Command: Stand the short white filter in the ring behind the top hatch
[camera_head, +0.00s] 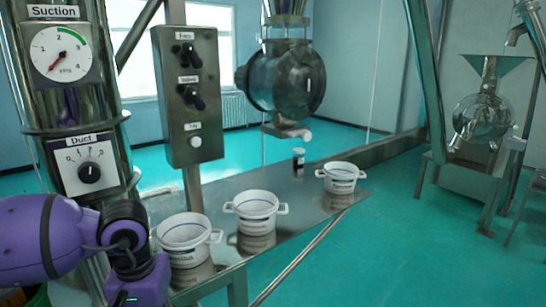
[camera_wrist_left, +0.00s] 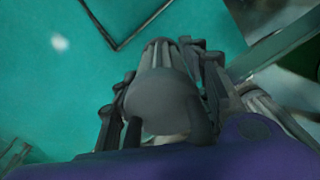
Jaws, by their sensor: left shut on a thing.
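In the left wrist view my left gripper (camera_wrist_left: 158,62) is shut on a ribbed piece with a rounded end, the filter (camera_wrist_left: 163,98). It looks grey in shadow, and its lower part is hidden by the gripper and wrist. In the head view my purple left arm comes in at the lower left, and its fingers and the filter are out of sight. I cannot make out a top hatch or a ring in either view. My right gripper is not in view.
A steel column with a suction gauge (camera_head: 62,54) and duct dial (camera_head: 88,172) stands at the left. A switch box (camera_head: 187,97) is beside it. White buckets (camera_head: 184,231) (camera_head: 256,205) (camera_head: 341,172) and a small dark bottle (camera_head: 298,165) stand on the steel table (camera_head: 215,216).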

